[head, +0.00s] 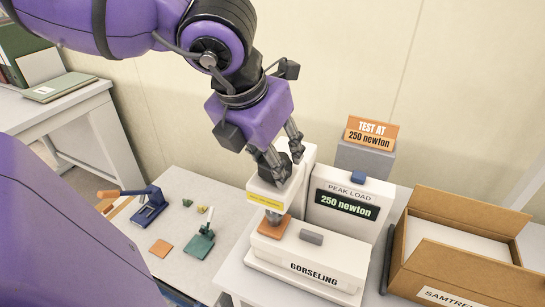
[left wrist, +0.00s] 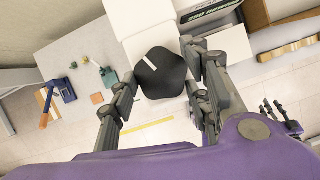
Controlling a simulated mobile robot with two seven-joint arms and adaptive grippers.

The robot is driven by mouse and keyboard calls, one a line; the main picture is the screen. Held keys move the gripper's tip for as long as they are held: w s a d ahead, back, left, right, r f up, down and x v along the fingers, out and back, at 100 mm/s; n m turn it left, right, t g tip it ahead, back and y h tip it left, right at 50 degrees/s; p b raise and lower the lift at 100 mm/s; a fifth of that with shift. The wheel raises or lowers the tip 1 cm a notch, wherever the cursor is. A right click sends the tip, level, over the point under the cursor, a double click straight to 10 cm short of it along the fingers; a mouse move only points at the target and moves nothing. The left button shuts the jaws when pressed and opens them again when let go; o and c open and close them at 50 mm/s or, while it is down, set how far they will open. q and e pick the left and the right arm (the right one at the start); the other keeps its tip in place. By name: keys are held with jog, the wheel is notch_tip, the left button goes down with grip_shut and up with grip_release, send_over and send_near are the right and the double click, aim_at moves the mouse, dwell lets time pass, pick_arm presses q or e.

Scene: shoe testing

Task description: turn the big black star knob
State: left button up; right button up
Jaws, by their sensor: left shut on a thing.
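The black star knob (left wrist: 157,82) has a white stripe across its top. It sits on the upper head of the white test press (head: 270,192). My left gripper (head: 279,160) comes down on it from above. In the left wrist view the two fingers of that gripper (left wrist: 160,97) stand on either side of the knob, shut on it. In the head view the fingers partly hide the knob. A small dark gripper-like part (left wrist: 280,115) at the right of the left wrist view seems to be my right gripper; it is too small to read.
The press display (head: 345,205) reads "PEAK LOAD 250 newton", and an orange sign (head: 371,132) reads "TEST AT 250 newton". An orange pad (head: 275,226) lies under the press head. A cardboard box (head: 470,205) stands at right. A blue tool (head: 149,205) and a green tool (head: 201,243) stand left.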

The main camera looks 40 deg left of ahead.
pick_arm(q)
jog(key=shift+w+a+r, duration=0.1)
jog(key=o, duration=1.1)
jog(key=v, duration=1.2)
